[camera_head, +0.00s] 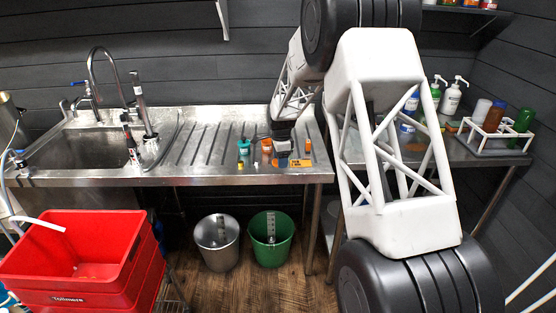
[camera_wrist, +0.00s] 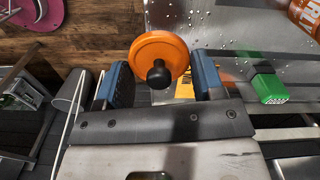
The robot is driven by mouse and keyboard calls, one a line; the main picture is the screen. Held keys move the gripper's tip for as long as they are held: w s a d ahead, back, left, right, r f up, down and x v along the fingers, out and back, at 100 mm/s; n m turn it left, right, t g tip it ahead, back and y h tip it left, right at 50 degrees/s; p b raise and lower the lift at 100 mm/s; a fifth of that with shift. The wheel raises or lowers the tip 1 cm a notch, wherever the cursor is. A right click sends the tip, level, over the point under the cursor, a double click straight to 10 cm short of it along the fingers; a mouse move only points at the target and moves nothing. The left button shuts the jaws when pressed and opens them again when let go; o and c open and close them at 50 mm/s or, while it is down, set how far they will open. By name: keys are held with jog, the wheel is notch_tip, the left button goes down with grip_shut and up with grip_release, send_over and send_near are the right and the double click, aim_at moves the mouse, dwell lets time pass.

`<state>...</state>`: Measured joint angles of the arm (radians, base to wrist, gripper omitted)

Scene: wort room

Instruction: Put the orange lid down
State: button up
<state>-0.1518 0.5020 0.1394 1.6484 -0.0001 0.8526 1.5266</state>
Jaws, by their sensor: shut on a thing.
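The orange lid (camera_wrist: 153,52), a round disc with a black knob, is between the two blue fingertips of my gripper (camera_wrist: 163,82) in the wrist view. The fingers are closed on its rim from both sides. In the head view my gripper (camera_head: 283,147) is over the front right part of the steel sink counter (camera_head: 210,179). The lid cannot be told apart clearly there. A yellow-orange card (camera_wrist: 185,88) shows partly behind the lid, and also lies at the counter's front edge in the head view (camera_head: 300,163).
A teal-capped bottle (camera_head: 243,147) and an orange bottle (camera_head: 266,146) stand just left of my gripper. The ribbed drainboard (camera_head: 200,143) to the left is clear. Metal (camera_head: 217,243) and green buckets (camera_head: 271,240) stand below.

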jog(key=shift+w+a+f, duration=0.15)
jog(key=shift+w+a, duration=0.05)
jog(key=shift+w, duration=1.2)
jog(key=shift+w+a+f, duration=0.1)
jog(key=shift+w+a, duration=0.1)
jog(key=shift+w, duration=1.2)
jog(key=shift+f, duration=0.15)
jog(key=shift+f, duration=1.6)
jog(key=shift+f, duration=0.15)
jog(key=o, duration=0.9)
notch_tip(320, 180, up, 12)
jog(key=shift+s+r, duration=0.1)
jog(key=shift+r, duration=0.15)
